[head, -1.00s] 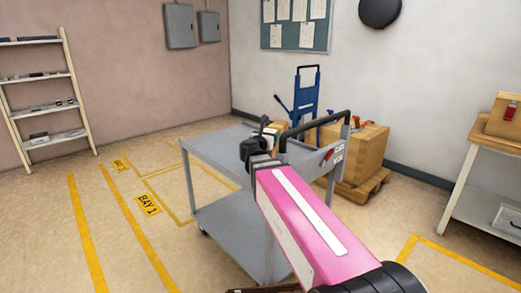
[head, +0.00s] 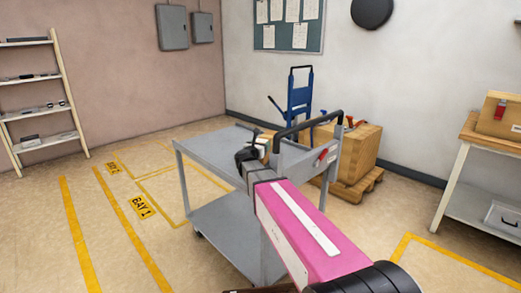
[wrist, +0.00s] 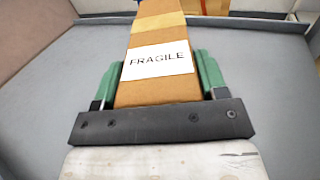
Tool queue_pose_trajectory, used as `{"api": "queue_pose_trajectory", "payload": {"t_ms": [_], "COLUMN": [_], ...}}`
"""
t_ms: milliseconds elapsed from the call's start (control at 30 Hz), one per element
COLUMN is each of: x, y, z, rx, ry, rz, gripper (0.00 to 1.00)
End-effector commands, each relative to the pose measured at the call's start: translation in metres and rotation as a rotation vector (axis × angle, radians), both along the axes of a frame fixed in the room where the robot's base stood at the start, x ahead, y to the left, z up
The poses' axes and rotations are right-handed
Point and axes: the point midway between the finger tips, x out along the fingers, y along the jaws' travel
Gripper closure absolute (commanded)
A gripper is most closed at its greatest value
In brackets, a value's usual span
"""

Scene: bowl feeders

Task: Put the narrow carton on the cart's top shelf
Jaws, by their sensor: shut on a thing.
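The narrow carton (wrist: 155,88) is brown with tape and a white FRAGILE label. My gripper (wrist: 157,85) is shut on it, with a green pad against each side. In the head view my gripper (head: 250,157) is over the cart's top shelf, near its handle end, and only a bit of the carton (head: 264,147) shows behind it. The grey cart's top shelf (head: 212,146) has a raised rim. In the wrist view bare shelf surface (wrist: 255,75) lies around the carton. I cannot tell whether the carton touches the shelf.
The cart's black handle (head: 308,121) rises close to my gripper's right. The lower shelf (head: 220,232) looks empty where visible. Behind the cart are a blue hand truck (head: 299,98) and large cartons (head: 357,158) on a pallet. A workbench (head: 485,140) stands at right.

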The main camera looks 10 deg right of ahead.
Motion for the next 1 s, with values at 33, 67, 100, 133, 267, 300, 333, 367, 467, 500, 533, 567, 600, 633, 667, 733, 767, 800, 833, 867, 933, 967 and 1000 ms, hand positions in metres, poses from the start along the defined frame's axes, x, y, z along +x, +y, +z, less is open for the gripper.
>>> {"api": "queue_pose_trajectory", "payload": {"t_ms": [33, 67, 100, 133, 267, 300, 333, 367, 467, 500, 533, 567, 600, 633, 667, 733, 767, 800, 833, 867, 933, 967, 1000], "x": [0.0, 0.0, 0.0, 0.0, 0.0, 0.0, 0.0, 0.0, 0.0, 0.0, 0.0, 0.0, 0.0, 0.0, 0.0, 0.0, 0.0, 0.0, 0.0, 0.0, 0.0, -0.001, -0.005], "y": [0.0, 0.0, 0.0, 0.0, 0.0, 0.0, 0.0, 0.0, 0.0, 0.0, 0.0, 0.0, 0.0, 0.0, 0.0, 0.0, 0.0, 0.0, 0.0, 0.0, 0.0, 0.001, 0.002], "z": [-0.007, -0.011, -0.014, -0.016, -0.017, -0.017, -0.017, -0.017, -0.018, -0.019, -0.019, -0.019, -0.019, -0.019, -0.019, -0.019, -0.019, -0.019, -0.019, -0.019, -0.017, -0.016, -0.017], "rx": [-0.001, -0.002, -0.003, -0.002, -0.001, -0.001, -0.001, -0.001, -0.001, -0.001, 0.001, 0.001, 0.001, 0.001, 0.001, 0.001, 0.001, 0.001, 0.001, 0.001, 0.0, 0.0, 0.0], "ry": [0.001, 0.001, 0.001, 0.0, -0.002, -0.002, -0.002, -0.002, -0.002, -0.001, -0.001, -0.001, -0.001, -0.001, -0.001, -0.001, -0.001, -0.001, -0.001, -0.001, -0.001, 0.0, 0.0], "rz": [-0.001, 0.0, 0.0, 0.0, 0.0, 0.0, 0.0, 0.0, 0.0, 0.0, 0.0, 0.0, 0.0, 0.0, 0.0, 0.0, 0.0, 0.0, 0.0, 0.0, 0.0, 0.0, 0.001], "gripper": [0.75, 0.75, 0.75, 0.75, 0.75, 0.75, 0.75, 0.75, 0.75, 0.75, 0.28, 0.18, 0.09, 0.09, 0.09, 0.09, 0.09, 0.09, 0.09, 0.09, 0.09, 0.09, 0.09]}}
